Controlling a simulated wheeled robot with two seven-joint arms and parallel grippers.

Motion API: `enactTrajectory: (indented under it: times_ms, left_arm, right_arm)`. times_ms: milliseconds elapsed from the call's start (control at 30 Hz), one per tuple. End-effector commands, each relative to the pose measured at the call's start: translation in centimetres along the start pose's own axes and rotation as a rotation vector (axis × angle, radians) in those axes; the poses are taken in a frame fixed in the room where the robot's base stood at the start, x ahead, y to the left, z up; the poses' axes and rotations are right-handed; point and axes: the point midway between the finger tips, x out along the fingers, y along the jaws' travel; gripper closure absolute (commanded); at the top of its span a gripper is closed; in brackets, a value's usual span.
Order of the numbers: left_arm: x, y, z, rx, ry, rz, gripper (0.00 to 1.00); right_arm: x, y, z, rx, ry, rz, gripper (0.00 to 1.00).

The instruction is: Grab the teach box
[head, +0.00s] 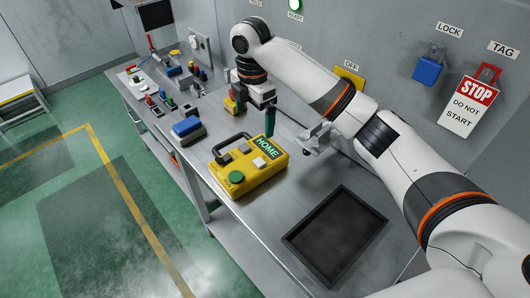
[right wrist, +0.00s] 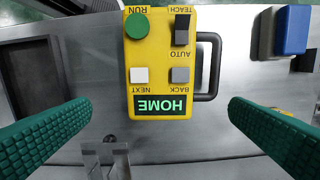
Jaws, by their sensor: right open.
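The teach box (head: 240,182) is a yellow box with a black side handle, a green RUN button, small grey and white buttons and a green HOME label. It lies on the grey metal bench, buttons up. My right gripper (head: 270,121) has green fingers and hangs beyond the box's HOME end, apart from it. In the right wrist view the box (right wrist: 160,62) lies ahead between the fingers, HOME label nearest. The right gripper (right wrist: 160,108) is open and empty, its fingers spread wider than the box. My left gripper is not in view.
A black tray (head: 378,217) lies to the right of the box, and a blue block (head: 187,130) to its left. A metal bracket (head: 318,139) stands behind the box. Several small parts crowd the far bench. A blue padlock (head: 428,70) and STOP tag (head: 469,106) hang on the wall.

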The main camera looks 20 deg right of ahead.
Motion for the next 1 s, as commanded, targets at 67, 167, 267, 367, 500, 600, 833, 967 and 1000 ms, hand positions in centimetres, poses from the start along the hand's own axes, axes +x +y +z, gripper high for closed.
enactTrajectory:
  times_ms: [67,167,267,367,500,600,833,967,1000]
  left_arm:
    - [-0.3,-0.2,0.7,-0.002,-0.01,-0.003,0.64]
    - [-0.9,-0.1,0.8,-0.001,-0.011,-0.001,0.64]
    - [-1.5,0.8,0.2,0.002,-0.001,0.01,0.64]
    - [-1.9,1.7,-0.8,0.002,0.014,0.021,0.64]
    - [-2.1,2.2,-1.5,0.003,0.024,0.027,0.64]
    - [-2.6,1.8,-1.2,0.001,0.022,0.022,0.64]
    - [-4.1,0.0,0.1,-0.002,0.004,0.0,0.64]
    - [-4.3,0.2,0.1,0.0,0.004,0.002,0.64]
    - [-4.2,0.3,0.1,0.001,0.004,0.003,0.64]
  right_arm:
    - [0.2,-0.1,-0.1,-0.009,0.002,0.004,0.0]
    - [1.8,0.0,-0.1,-0.009,0.001,0.006,0.0]
    - [3.6,0.0,-0.1,-0.007,0.001,0.006,0.0]
    - [5.0,0.0,-0.1,-0.007,0.001,0.004,0.0]
    - [6.2,-0.1,-0.2,-0.007,0.002,0.001,0.0]
    - [6.9,0.0,-0.2,-0.005,0.001,0.003,0.0]
    - [10.3,0.0,-0.3,-0.006,0.001,0.002,0.0]
    - [11.4,0.0,-0.3,-0.007,0.001,0.0,0.0]
    - [11.5,-0.1,-0.3,-0.007,0.002,0.0,0.0]
